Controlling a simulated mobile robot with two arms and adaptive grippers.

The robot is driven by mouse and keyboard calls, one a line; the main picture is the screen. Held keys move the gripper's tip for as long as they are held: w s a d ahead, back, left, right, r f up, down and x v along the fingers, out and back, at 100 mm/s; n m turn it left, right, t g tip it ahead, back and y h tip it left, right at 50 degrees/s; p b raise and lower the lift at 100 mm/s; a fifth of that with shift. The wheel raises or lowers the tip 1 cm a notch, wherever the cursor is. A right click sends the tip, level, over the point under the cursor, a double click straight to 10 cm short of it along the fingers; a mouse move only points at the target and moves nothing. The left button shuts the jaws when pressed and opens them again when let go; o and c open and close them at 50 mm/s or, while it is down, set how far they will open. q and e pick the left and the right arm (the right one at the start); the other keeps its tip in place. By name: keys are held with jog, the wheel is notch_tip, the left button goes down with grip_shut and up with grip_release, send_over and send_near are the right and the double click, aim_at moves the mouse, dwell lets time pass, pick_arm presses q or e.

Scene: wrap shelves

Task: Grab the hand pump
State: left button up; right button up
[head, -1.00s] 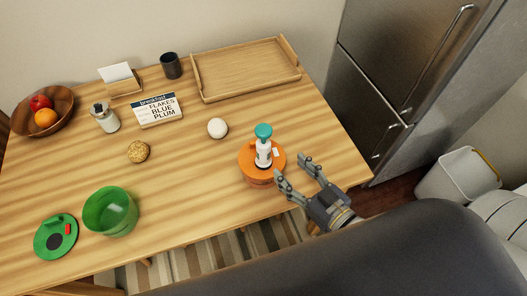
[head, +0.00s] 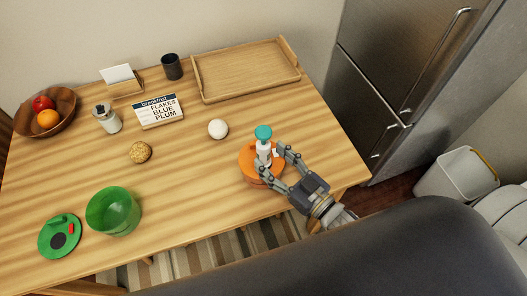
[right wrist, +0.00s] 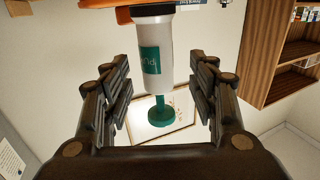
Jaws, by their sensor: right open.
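The hand pump (head: 264,150) has a white body and a teal top. It stands upright on an orange round lid or container (head: 250,172) near the table's front right. My right gripper (head: 271,167) is open, with its fingers on either side of the pump. In the right wrist view the pump (right wrist: 155,60) shows between the two open fingers (right wrist: 158,100), with visible gaps on both sides. Its teal top (right wrist: 160,122) points toward the lower part of that view. My left gripper is not in view.
The wooden table (head: 190,170) holds a green bin (head: 113,212), a green round lid (head: 58,238), a white ball (head: 218,129), a golden ball (head: 140,152), a sign (head: 158,111), a tray (head: 247,70) and a fruit bowl (head: 65,118). A fridge (head: 400,70) stands at the right.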

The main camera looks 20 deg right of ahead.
aim_at(268, 154)
jog(key=p+x, duration=0.1)
jog(key=x, duration=0.3)
jog(key=shift+w, duration=0.25)
grip_shut()
